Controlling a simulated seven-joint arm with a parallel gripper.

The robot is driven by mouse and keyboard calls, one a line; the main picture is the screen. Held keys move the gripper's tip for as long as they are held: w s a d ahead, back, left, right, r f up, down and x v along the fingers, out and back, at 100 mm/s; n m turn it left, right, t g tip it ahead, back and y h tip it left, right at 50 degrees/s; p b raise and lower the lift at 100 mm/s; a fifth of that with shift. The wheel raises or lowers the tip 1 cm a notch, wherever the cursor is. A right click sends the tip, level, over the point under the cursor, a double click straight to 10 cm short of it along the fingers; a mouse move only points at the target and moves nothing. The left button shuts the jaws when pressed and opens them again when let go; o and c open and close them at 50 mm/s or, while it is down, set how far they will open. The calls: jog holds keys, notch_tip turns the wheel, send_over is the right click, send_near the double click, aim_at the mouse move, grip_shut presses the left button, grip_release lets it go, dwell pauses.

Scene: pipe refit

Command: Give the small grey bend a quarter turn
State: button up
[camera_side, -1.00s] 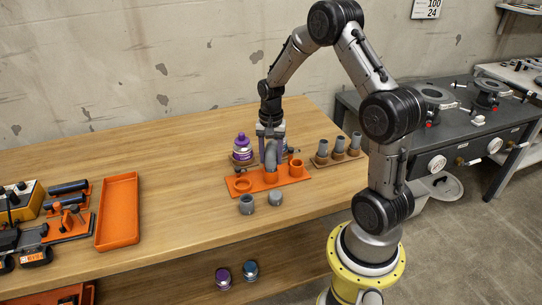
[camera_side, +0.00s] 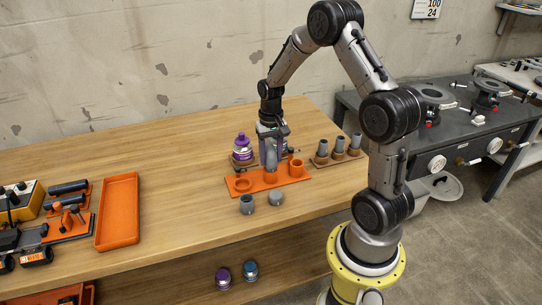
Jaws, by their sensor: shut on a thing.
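The small grey bend (camera_side: 271,158) stands upright in the middle of the orange base plate (camera_side: 256,186), in an orange socket (camera_side: 271,176). My gripper (camera_side: 271,146) is above the plate, pointing down, and is shut on the bend. The fingers partly hide the bend, so I cannot tell exactly which way its mouth points. On the same plate an open orange ring (camera_side: 243,185) lies to the left and an empty orange socket (camera_side: 296,168) stands to the right.
A purple-capped part (camera_side: 242,146) stands close behind the plate on the left. Two grey fittings, one here (camera_side: 247,204) and one here (camera_side: 276,198), stand in front. Several grey pipes (camera_side: 339,145) stand right. An orange tray (camera_side: 118,211) lies left, with clear table between.

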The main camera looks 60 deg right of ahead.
jog(key=shift+s+a+f, duration=0.1)
jog(key=shift+s+f, duration=0.05)
jog(key=shift+f, duration=0.1)
jog(key=o, duration=1.5)
jog(key=shift+r, duration=0.2)
jog(key=shift+r, duration=3.8)
